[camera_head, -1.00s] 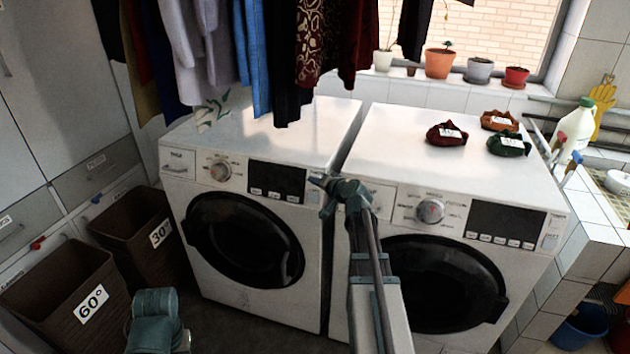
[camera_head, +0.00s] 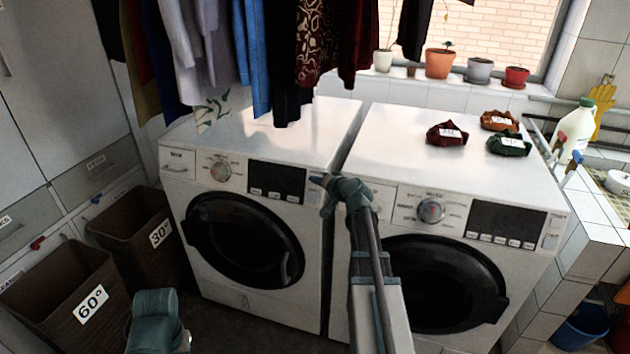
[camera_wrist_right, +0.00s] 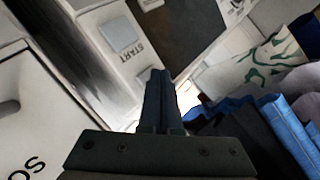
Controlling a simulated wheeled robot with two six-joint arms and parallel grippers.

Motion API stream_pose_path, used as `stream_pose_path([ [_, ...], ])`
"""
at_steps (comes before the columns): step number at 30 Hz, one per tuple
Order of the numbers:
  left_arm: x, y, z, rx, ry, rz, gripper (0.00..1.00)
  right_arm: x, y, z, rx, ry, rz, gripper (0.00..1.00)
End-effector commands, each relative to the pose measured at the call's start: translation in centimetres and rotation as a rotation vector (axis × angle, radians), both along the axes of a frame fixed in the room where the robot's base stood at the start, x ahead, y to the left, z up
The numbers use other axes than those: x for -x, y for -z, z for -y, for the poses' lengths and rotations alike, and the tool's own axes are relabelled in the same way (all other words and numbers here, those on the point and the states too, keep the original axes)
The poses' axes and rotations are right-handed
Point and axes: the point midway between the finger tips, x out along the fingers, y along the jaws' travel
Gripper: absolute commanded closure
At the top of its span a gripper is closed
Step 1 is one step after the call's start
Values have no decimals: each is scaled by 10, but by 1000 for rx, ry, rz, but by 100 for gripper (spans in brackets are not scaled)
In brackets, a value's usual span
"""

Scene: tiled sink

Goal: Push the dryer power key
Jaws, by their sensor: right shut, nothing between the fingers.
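Two white front-loading machines stand side by side, the left machine (camera_head: 176,215) and the right machine (camera_head: 390,190). My right gripper (camera_head: 316,181) is shut and empty, at the right end of the left machine's control panel. In the right wrist view its fingertips (camera_wrist_right: 157,76) lie beside a small pale square key (camera_wrist_right: 171,78); I cannot tell whether they touch it. A larger key (camera_wrist_right: 120,35) marked START is on the same panel strip, beside the dark display (camera_wrist_right: 185,20). In the head view my gripper partly hides these keys. My left gripper is not in view.
Clothes (camera_head: 258,60) hang over the left machine. Brown baskets, one marked 60° (camera_head: 55,290), stand at left. A narrow gap separates the machines.

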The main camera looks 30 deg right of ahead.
Motion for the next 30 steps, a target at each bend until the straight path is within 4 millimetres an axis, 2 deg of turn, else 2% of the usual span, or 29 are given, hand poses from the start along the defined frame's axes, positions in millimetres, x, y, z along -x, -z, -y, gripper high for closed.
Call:
stream_pose_path([
  [30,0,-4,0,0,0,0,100,6,-4,-8,0,0,0,100],
])
